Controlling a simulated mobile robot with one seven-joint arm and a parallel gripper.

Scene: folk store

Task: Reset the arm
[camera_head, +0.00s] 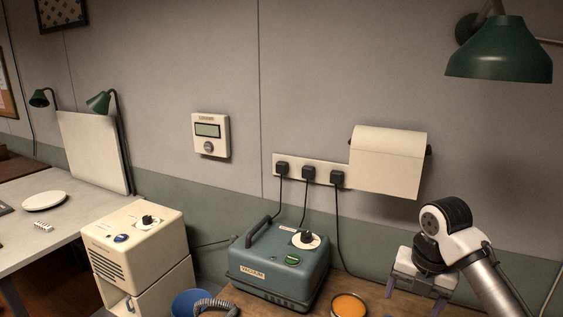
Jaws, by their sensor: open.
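My arm (490,275) reaches up from the lower right corner of the head view, bent at a black and white joint. My gripper (414,297) hangs at its end, pointing down over the right part of the wooden bench. Its two greyish fingers are apart, and nothing shows between them. The fingertips are close to the lower edge of the picture. An orange-topped round tin (348,305) stands to the left of the gripper, apart from it.
A cream machine (140,250) is further left. A paper roll (388,160) and green lamp (500,55) are on the wall above my arm.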

